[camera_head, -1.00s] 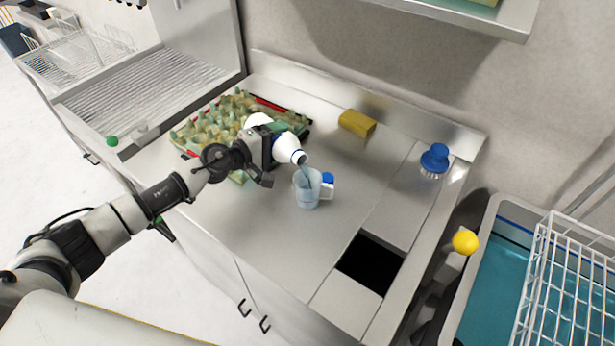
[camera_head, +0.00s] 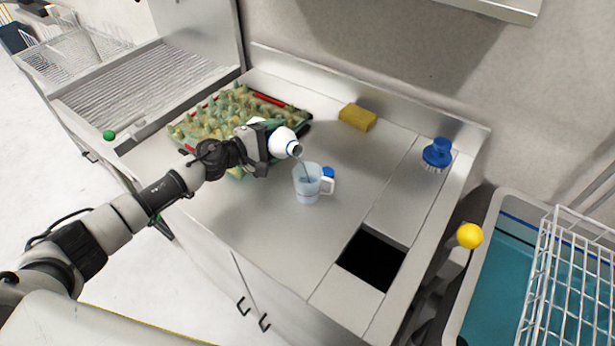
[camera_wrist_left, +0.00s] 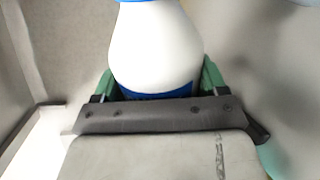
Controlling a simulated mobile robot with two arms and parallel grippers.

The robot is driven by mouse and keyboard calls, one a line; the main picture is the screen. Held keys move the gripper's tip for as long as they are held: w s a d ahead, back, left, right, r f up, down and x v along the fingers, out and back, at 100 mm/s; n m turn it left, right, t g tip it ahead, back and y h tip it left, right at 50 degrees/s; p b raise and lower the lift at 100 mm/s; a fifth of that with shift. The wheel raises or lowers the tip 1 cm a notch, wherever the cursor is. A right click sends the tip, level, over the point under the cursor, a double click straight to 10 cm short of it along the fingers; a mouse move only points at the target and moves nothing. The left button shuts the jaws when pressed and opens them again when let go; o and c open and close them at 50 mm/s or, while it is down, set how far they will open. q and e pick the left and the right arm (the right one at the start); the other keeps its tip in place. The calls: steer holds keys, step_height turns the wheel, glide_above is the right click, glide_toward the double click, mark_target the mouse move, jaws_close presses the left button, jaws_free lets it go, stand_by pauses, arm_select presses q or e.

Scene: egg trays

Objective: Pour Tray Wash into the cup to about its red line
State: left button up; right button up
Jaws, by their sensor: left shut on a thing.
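My left gripper (camera_head: 265,146) is shut on a white bottle (camera_head: 284,142) with a blue band. The bottle is tilted with its open mouth over the cup, and a thin stream runs from the mouth down into it. The bottle also shows between the fingers in the left wrist view (camera_wrist_left: 155,45). The clear cup (camera_head: 307,188) stands upright on the steel counter, its handle to the right. A faint reddish line shows low on its wall; the liquid level is hard to make out. A blue cap (camera_head: 328,172) lies just behind the cup's handle. My right gripper is not in view.
An egg tray (camera_head: 215,125) with greenish contents sits behind my left gripper. A yellow sponge (camera_head: 357,117) and a blue brush (camera_head: 437,154) lie toward the back. A dark square opening (camera_head: 371,262) is cut in the counter at the right front. A basin with blue water (camera_head: 490,290) and a white rack stands at far right.

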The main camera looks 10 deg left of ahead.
mark_target(276, 130)
arm_select(q)
step_height(276, 130, up, 2)
steer(key=shift+d+r+n+h+p, duration=0.2)
steer(key=shift+n+h+p, duration=0.1)
steer(key=shift+n+p, duration=0.6)
steer(key=shift+s+d+r+n, duration=0.1)
steer(key=shift+s+r+n, duration=0.1)
steer(key=shift+r+n, duration=0.35)
steer(key=shift+s+d+f+g, duration=0.1)
steer(key=shift+f+g, duration=0.1)
steer(key=shift+g, duration=0.1)
steer(key=shift+n+h, duration=0.3)
steer(key=shift+n, duration=0.05)
steer(key=shift+d+b, duration=0.1)
steer(key=shift+b, duration=0.2)
